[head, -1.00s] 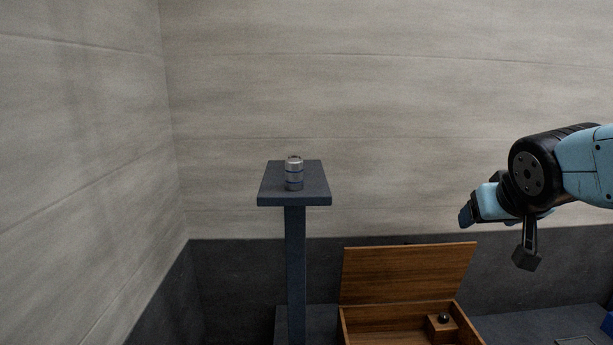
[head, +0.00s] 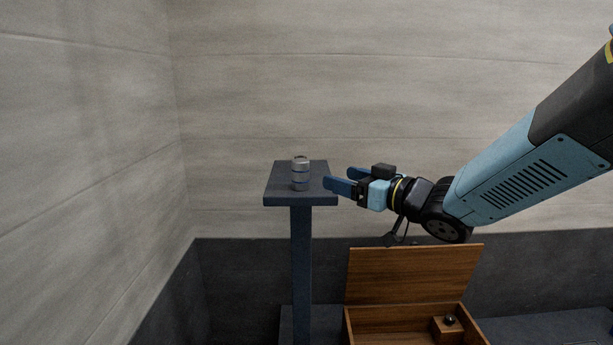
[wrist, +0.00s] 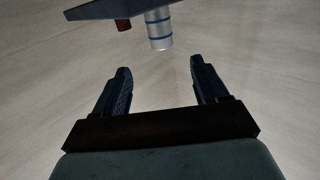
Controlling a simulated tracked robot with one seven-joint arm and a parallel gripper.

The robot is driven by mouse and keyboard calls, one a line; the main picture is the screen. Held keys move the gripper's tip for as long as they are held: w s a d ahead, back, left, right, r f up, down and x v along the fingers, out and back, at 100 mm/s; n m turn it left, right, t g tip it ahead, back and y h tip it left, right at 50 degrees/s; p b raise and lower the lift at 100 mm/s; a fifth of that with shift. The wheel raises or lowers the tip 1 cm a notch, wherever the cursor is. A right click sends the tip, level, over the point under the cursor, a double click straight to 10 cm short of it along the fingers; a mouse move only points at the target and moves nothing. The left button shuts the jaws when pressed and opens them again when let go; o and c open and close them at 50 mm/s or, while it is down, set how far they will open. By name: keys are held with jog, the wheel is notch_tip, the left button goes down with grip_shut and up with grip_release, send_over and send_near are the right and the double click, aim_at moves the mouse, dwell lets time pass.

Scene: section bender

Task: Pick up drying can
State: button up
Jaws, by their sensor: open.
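The drying can (head: 300,174) is a small silvery cylinder with dark blue bands. It stands upright on the dark square top of a pedestal (head: 283,198). My gripper (head: 340,179) is open and empty, just right of the pedestal top, with its fingers pointing left toward the can. In the wrist view the can (wrist: 158,30) shows at the top, beyond and between the two open fingers (wrist: 160,82). The can and the fingers are apart.
In the wrist view a small reddish-brown thing (wrist: 123,25) shows beside the can at the pedestal top (wrist: 95,10). An open wooden box (head: 400,338) with a raised lid (head: 412,274) stands below my arm. A grey wall rises behind and at left.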

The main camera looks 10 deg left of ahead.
aim_at(308, 169)
jog(key=x, duration=0.8)
jog(key=shift+w+a, duration=0.1)
jog(key=shift+a, duration=0.25)
jog(key=x, duration=0.5)
jog(key=shift+w+f, duration=0.1)
jog(key=shift+f, duration=0.15)
jog(key=c, duration=1.1)
jog(key=shift+d, duration=0.1)
